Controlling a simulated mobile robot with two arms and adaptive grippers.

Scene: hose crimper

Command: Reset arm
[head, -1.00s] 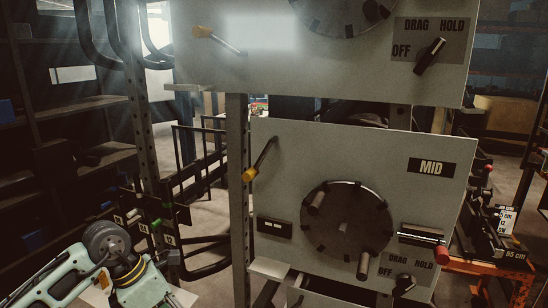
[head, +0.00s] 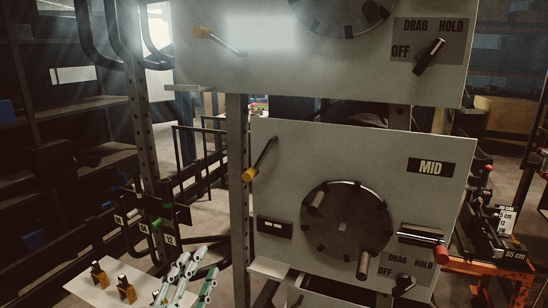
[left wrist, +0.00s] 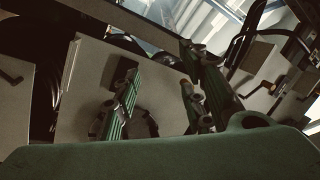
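My left gripper (head: 186,276) shows at the bottom left of the head view, with pale green fingers above the right side of a light plate. In the left wrist view, its two green fingers (left wrist: 160,100) stand apart with nothing between them, in front of a light panel. The gripper is open and touches no control that I can see. The rest of my left arm is out of the head view. My right gripper is in neither view.
The MID panel (head: 282,148) has a yellow-tipped lever (head: 249,174), a round dial (head: 346,222) and a red-ended handle (head: 441,255). A similar panel (head: 300,72) stands above. Two yellow-black fittings (head: 127,289) sit on the light plate (head: 92,294). A dark post (head: 143,120) rises behind.

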